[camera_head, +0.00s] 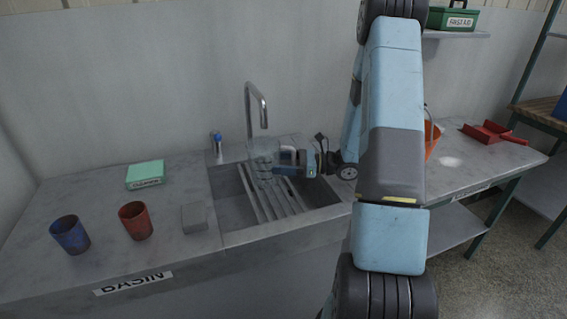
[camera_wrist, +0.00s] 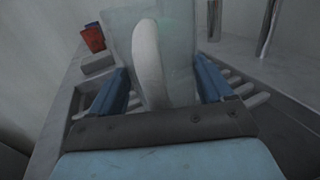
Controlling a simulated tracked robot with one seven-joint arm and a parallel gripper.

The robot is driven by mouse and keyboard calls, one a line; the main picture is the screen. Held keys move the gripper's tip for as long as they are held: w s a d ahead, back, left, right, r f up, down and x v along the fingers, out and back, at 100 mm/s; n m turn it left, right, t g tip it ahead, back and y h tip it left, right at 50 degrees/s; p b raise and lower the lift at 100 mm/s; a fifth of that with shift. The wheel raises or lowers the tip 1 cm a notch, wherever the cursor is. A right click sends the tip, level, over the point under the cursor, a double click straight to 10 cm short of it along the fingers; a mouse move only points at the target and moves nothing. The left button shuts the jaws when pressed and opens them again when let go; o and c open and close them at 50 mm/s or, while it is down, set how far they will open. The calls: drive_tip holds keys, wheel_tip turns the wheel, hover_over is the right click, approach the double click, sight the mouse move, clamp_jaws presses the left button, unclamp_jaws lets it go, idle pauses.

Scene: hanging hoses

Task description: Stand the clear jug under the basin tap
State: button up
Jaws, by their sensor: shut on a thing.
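My gripper (camera_head: 283,165) reaches in from the right over the basin (camera_head: 305,204) and is shut on the clear jug (camera_head: 261,170) at its pale handle. In the wrist view, the handle (camera_wrist: 150,62) stands between my two blue fingers, with the see-through jug body (camera_wrist: 181,40) behind it. The jug looks upright. In the head view it shows just below the mouth of the metal tap (camera_head: 263,112). I cannot tell whether its base touches the basin's slats (camera_head: 268,205).
A blue-capped bottle (camera_head: 218,148) stands behind the basin's left corner. Left of the basin are a grey block (camera_head: 194,218), a red cup (camera_head: 136,221), a blue cup (camera_head: 70,235) and a green box (camera_head: 145,174). An orange bucket (camera_head: 432,138) and red dustpan (camera_head: 487,132) are at the right.

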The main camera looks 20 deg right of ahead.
drive_tip(key=shift+f, duration=0.3)
drive_tip(key=o, duration=1)
drive_tip(key=shift+f, duration=0.1)
drive_tip(key=shift+d, duration=0.1)
drive_tip(key=v, duration=1.3)
drive_tip(key=shift+d, duration=0.25)
drive_tip(key=shift+s+f, duration=0.1)
drive_tip(key=shift+s, duration=0.05)
